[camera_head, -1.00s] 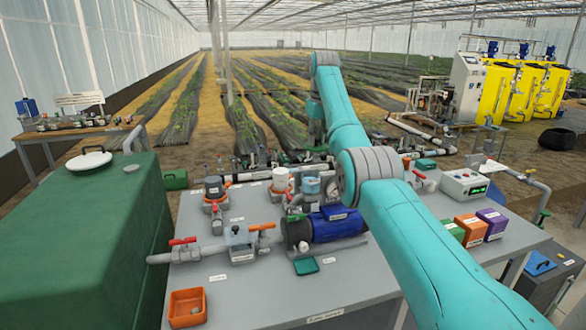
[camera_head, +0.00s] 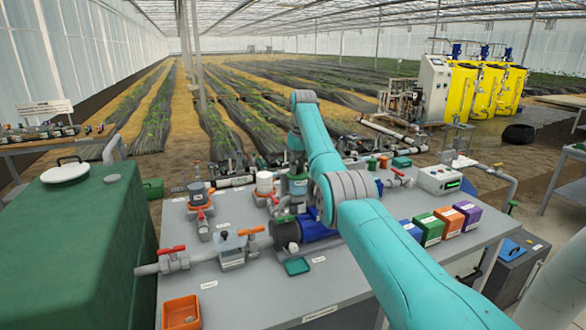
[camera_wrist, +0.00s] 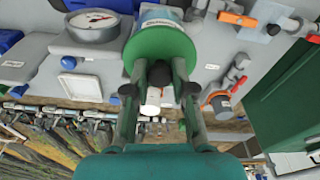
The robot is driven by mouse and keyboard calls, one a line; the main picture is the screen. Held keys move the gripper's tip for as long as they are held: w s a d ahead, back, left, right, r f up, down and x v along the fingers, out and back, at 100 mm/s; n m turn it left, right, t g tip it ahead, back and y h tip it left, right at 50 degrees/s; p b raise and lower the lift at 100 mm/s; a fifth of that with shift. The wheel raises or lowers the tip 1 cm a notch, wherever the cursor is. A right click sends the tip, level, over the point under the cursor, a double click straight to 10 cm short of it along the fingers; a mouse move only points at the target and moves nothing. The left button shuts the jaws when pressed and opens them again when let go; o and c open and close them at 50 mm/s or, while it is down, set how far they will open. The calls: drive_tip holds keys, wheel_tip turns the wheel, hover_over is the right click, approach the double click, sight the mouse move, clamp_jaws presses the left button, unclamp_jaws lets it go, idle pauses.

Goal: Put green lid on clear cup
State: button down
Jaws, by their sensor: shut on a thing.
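My gripper (camera_wrist: 165,72) is shut on the green lid (camera_wrist: 160,45), a round disc, in the wrist view. The clear cup (camera_wrist: 161,15), bluish with a white label, shows just beyond the lid, which overlaps its end. I cannot tell whether lid and cup touch. In the head view, the cup (camera_head: 298,188) stands on the grey bench behind the blue pump, directly below the end of my arm. My gripper and the lid are hard to make out there.
A blue pump (camera_head: 315,228) stands in front of the cup, and a white-topped filter (camera_head: 265,184) to its left. A round gauge (camera_wrist: 93,22) is close by in the wrist view. Coloured boxes (camera_head: 448,218) line the bench's right. An orange tray (camera_head: 181,313) sits front left.

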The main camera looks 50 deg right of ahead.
sight(300, 175)
drive_tip(key=shift+f, duration=0.15)
drive_tip(key=c, duration=1)
unclamp_jaws()
drive_tip(key=shift+o, duration=0.2)
wheel_tip(300, 175, up, 12)
drive_tip(key=s, duration=0.1)
drive_tip(key=shift+s+a, duration=0.2)
drive_tip(key=shift+a, duration=0.05)
